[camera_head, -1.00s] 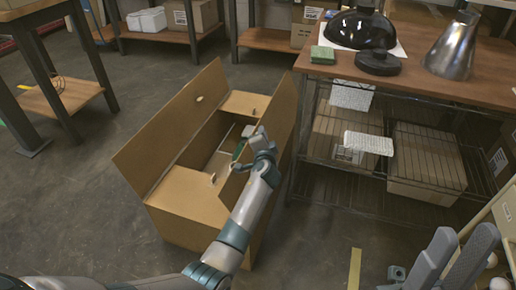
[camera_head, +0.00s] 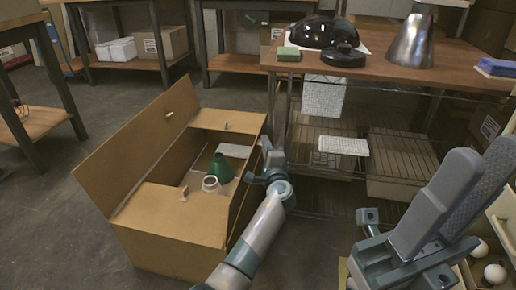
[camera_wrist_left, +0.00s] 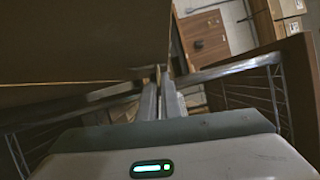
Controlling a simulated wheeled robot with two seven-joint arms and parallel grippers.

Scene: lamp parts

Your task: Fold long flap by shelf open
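The open cardboard box (camera_head: 175,225) stands on the floor left of the shelf. Its far long flap (camera_head: 135,145) leans up and outward on the left. On the shelf side no flap stands above the rim; my arm partly covers that side, so its exact angle is unclear. My left gripper (camera_head: 266,150) is just outside the box's shelf-side edge. In the left wrist view its fingers (camera_wrist_left: 161,100) are close together beside a large cardboard panel (camera_wrist_left: 80,40); I cannot tell whether they touch it. My right gripper (camera_head: 455,195) is empty at the lower right, fingers apart.
A green cone (camera_head: 218,170) and a small white ring-shaped part (camera_head: 211,184) are in the box. The shelf table (camera_head: 440,82) carries a black lamp shade (camera_head: 318,32), a black disc (camera_head: 343,56) and a metal cone (camera_head: 409,42). The gap between box and shelf is narrow.

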